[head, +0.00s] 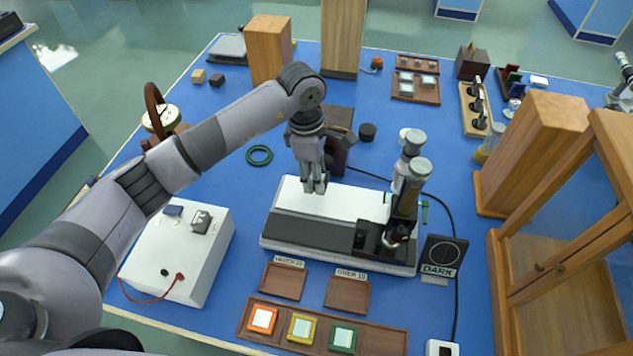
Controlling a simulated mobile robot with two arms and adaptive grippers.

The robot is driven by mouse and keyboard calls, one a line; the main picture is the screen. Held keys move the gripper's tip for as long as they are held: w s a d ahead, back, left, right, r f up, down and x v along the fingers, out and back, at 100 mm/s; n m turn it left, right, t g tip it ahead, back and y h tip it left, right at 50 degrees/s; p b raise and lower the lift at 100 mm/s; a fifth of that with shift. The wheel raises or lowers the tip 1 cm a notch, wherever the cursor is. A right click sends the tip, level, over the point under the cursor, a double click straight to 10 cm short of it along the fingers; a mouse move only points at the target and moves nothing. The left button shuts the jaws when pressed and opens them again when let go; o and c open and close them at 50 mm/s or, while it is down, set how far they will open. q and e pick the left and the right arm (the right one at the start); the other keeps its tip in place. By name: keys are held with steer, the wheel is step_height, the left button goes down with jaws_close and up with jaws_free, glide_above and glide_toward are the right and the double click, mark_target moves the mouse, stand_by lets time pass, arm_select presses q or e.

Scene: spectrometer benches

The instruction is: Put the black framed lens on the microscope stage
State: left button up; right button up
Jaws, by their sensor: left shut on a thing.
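My left gripper (316,189) is above the white top of the microscope's long base (335,205), left of the upright tubes. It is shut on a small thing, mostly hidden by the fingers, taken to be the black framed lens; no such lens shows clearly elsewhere. The microscope (408,190) stands at the right end of the base. Its dark stage (372,240) is below the tubes, to the right of and nearer than my gripper. My right gripper is not in view.
A wooden tray (378,340) in front holds orange, yellow and green framed lenses; its right part looks empty. Two small labelled trays (347,294) lie behind it. A DARK sign (441,256) and black cable are right of the microscope. A white box (185,250) stands at left.

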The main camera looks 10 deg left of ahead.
arm_select(q)
step_height(320, 180, down, 4)
steer(key=shift+f+p, duration=0.1)
steer(key=shift+p, duration=0.3)
steer(key=shift+f, duration=0.2)
steer(key=o, duration=0.7)
steer(key=shift+f, duration=0.1)
steer(key=shift+c, duration=0.2)
steer(key=o, duration=0.5)
steer(key=shift+c, duration=0.2)
